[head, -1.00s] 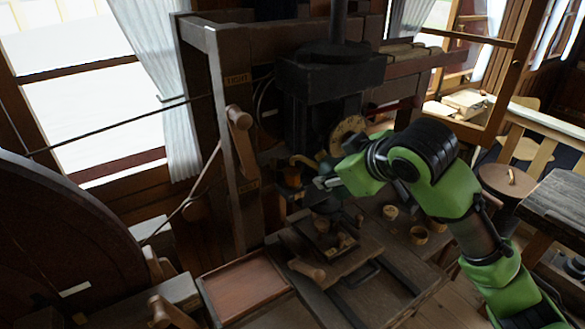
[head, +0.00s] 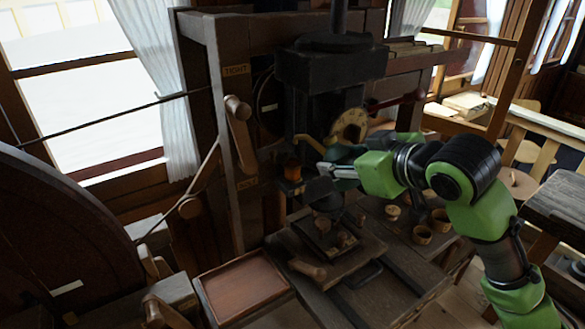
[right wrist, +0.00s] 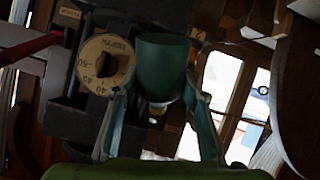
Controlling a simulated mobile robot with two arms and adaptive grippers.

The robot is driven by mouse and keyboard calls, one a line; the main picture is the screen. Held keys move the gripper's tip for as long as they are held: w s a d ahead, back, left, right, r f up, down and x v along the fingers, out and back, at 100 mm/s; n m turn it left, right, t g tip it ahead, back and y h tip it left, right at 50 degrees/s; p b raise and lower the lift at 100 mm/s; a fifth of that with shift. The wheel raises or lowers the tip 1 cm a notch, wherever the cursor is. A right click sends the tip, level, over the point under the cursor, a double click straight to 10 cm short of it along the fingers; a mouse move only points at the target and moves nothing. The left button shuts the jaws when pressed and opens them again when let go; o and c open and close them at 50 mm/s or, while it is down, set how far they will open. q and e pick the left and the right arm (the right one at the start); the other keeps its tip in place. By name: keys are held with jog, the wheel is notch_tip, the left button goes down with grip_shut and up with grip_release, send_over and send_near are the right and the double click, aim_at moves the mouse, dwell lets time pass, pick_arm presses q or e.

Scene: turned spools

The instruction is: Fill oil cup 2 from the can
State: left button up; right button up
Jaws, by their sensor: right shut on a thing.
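My right gripper (head: 328,170) reaches in from the right to the front of the dark machine. It is shut on a teal can (right wrist: 163,68), which shows upright between its fingers in the right wrist view. In the head view the can (head: 341,154) is mostly hidden by the gripper. A brass piece (head: 308,140) shows left of it; I cannot tell whether it is the can's spout. A small amber cup (head: 292,171) sits on the machine just left of the fingertips, apart from them. Its number is unreadable. My left gripper is out of view.
A brass dial (head: 350,125) is behind the gripper; it also shows in the right wrist view (right wrist: 106,64). A wooden lever (head: 239,130) stands at left. Below are an empty reddish tray (head: 243,287) and small wooden cups (head: 422,235).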

aim_at(347, 149)
jog(key=shift+s+d+r+m+t+y+b, duration=0.2)
jog(key=shift+t+y+b, duration=0.35)
jog(key=shift+b, duration=0.6)
jog(key=shift+s+d+r+m+t+y+b, duration=0.1)
jog(key=shift+d+r+m+t+y+b, duration=0.35)
jog(key=shift+b, duration=0.7)
jog(key=shift+s+d+r+m+t+y+b, duration=0.15)
jog(key=shift+t+y+b, duration=0.4)
jog(key=shift+b, duration=0.6)
jog(key=shift+r+y+b, duration=0.2)
jog(key=shift+y+b, duration=0.05)
jog(key=shift+b, duration=0.25)
jog(key=shift+d+r+t, duration=0.1)
jog(key=shift+r+t, duration=0.1)
jog(key=shift+t, duration=0.15)
jog(key=s+d+f+m+t+h+b, duration=0.1)
jog(key=d+f+m+h, duration=0.1)
jog(key=f, duration=0.6)
jog(key=s+d+f+m+t+h, duration=0.1)
jog(key=d+f+m+h, duration=0.1)
jog(key=f, duration=0.6)
jog(key=s+d+f+m+h, duration=0.1)
jog(key=s+d+f+h, duration=0.2)
jog(key=s+f, duration=0.3)
jog(key=s+d+f+m+t+h+b, duration=0.1)
jog(key=s+d+f+m+h, duration=0.1)
jog(key=s+f, duration=0.3)
jog(key=shift+s+d+f+h, duration=0.4)
jog(key=shift+d+f, duration=0.25)
jog(key=shift+d, duration=0.1)
